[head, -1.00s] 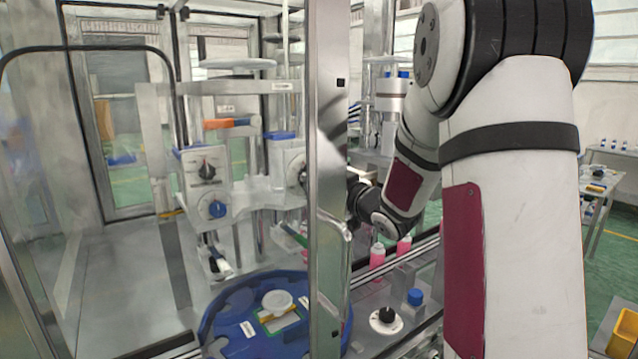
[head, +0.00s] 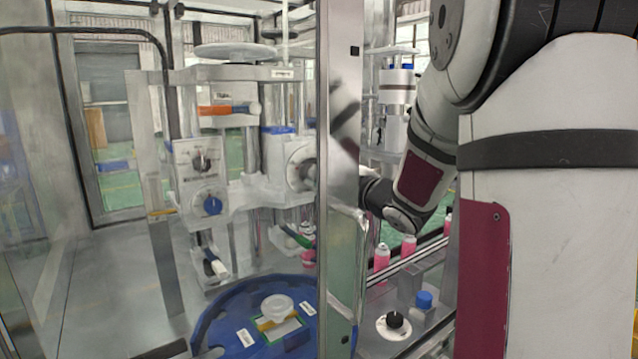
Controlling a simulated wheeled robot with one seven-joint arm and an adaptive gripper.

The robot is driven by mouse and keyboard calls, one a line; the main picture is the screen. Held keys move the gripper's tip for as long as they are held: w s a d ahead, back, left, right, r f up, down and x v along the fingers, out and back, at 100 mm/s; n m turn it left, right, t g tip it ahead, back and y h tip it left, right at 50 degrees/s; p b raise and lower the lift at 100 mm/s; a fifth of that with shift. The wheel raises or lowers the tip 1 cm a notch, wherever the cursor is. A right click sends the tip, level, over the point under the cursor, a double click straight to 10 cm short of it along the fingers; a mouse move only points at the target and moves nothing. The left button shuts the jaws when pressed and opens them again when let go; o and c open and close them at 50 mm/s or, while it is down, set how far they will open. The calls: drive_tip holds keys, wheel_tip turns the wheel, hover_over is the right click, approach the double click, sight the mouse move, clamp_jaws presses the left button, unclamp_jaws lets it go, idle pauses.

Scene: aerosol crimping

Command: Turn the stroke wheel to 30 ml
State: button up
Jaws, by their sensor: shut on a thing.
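A white round dial (head: 296,160) on the side of the right-hand machine head seems to be the stroke wheel; its scale is too small to read. My gripper (head: 309,172) is mostly hidden behind the metal door post. A dark part of it shows at the dial's hub, left of the post, and its wrist shows right of the post. It is shut at the hub; the finger contact is hidden. On the left machine head are a black selector knob (head: 203,160) and a blue knob (head: 211,205).
Pink bottles (head: 382,257) stand along a rail. A black knob (head: 395,319) and a blue cap (head: 424,299) are at the front right.

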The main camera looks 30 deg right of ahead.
drive_tip(key=shift+f+n+b, duration=0.1)
drive_tip(key=shift+n+b, duration=1)
drive_tip(key=shift+n, duration=0.5)
drive_tip(key=o, duration=1.2)
drive_tip(key=shift+c, duration=0.2)
drive_tip(key=s, duration=1.2)
drive_tip(key=shift+d, duration=0.2)
